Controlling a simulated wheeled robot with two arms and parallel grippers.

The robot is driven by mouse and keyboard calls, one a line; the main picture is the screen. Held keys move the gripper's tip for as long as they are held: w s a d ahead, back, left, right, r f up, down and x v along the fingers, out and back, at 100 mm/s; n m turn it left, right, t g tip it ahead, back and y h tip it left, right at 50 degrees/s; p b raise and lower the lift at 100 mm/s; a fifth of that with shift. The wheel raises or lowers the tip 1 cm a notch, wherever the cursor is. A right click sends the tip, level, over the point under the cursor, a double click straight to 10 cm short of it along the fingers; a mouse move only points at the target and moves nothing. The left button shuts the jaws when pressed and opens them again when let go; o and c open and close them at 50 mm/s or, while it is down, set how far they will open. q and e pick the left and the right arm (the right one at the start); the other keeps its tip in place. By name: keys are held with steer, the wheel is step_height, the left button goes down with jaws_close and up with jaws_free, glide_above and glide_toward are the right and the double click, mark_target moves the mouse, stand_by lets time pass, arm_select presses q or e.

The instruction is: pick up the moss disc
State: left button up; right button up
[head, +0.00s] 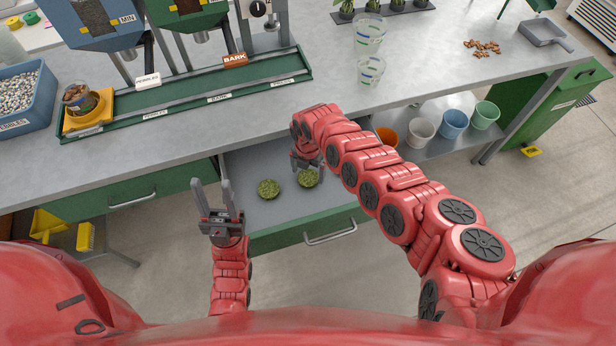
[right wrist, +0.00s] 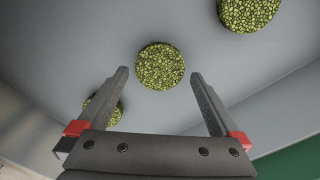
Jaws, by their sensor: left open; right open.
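Green, round moss discs lie in an open drawer (head: 335,205). In the head view one disc (head: 269,189) is left of my right gripper (head: 307,167), and another disc (head: 308,179) shows at its fingertips. The right wrist view shows three: one disc (right wrist: 160,66) between and just beyond the open fingertips, one disc (right wrist: 248,13) at the top right edge, and one disc (right wrist: 103,110) partly hidden behind the left finger. My right gripper is open and empty, pointing down into the drawer. My left gripper (head: 212,186) is open and empty, left of the drawer.
The grey bench (head: 420,75) lies behind the drawer. A green tray (head: 200,100) stands on it under the dispensers, with a blue pebble bin (head: 38,112) at left. Clear cups (head: 370,70) stand near the back. Coloured pots (head: 453,123) sit on a shelf at right.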

steer(key=shift+f, duration=0.9)
steer(key=c, duration=1.2)
steer(key=shift+o, duration=0.2)
